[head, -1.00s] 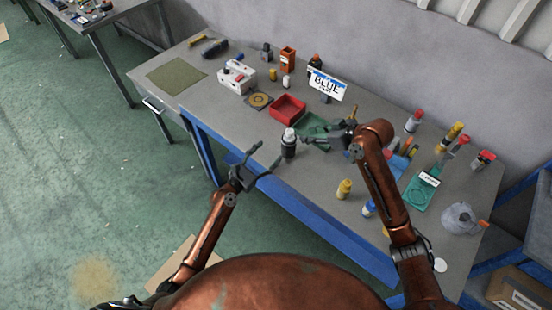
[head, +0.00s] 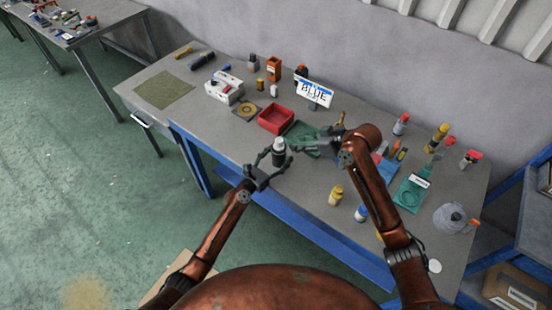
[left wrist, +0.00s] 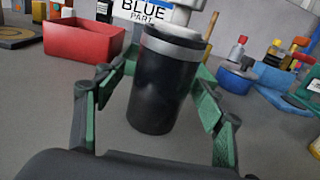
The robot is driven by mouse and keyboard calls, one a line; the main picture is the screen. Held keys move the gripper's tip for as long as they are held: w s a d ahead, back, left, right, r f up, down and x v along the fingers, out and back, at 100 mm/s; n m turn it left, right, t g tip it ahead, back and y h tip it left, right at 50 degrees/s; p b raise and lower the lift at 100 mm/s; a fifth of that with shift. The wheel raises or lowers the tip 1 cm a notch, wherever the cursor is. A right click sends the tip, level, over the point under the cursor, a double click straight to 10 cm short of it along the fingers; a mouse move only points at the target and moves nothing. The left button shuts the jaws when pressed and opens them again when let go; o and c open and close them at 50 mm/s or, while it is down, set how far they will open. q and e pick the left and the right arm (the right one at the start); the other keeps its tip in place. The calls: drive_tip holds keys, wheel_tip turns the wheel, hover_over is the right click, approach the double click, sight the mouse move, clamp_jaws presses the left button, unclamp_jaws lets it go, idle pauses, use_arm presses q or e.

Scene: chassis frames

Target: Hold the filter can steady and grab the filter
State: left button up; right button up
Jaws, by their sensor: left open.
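The filter can (head: 279,156) is a black cylinder with a silver rim and a pale top, upright near the bench's front edge. In the left wrist view the can (left wrist: 158,90) stands between the green-padded fingers of my left gripper (left wrist: 157,105). That gripper is open, with a gap visible on both sides of the can.
A red bin (head: 276,119) and a green tray (head: 300,131) sit behind the can. A sign reading BLUE PART (head: 314,91) stands further back. Yellow (head: 335,195) and blue (head: 361,213) containers are on the right.

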sight(279, 141)
use_arm(q)
drive_tip(key=c, duration=1.4)
use_arm(e)
drive_tip(key=o, duration=0.3)
drive_tip(key=shift+a+r, duration=0.1)
drive_tip(key=shift+a, duration=0.2)
drive_tip(key=shift+o, duration=0.4)
drive_tip(key=a+m+h, duration=0.1)
drive_tip(key=a+r+m+g+h, duration=0.1)
drive_tip(key=a, duration=0.1)
drive_tip(key=a+r+m+h, duration=0.1)
drive_tip(key=a, duration=0.1)
drive_tip(key=shift+a+m+g, duration=0.15)
drive_tip(key=shift+m+g, duration=0.25)
wheel_tip(279, 141, up, 4)
drive_tip(key=m+h, duration=0.5)
drive_tip(key=shift+w+a+x, duration=0.1)
drive_tip(key=shift+a+x, duration=0.1)
drive_tip(key=shift+x, duration=1.8)
drive_tip(key=shift+w+a+x, duration=0.1)
drive_tip(key=shift+a+x, duration=0.1)
drive_tip(key=shift+x, duration=1.8)
drive_tip(key=shift+a+x, duration=0.2)
drive_tip(key=shift+x, duration=1.8)
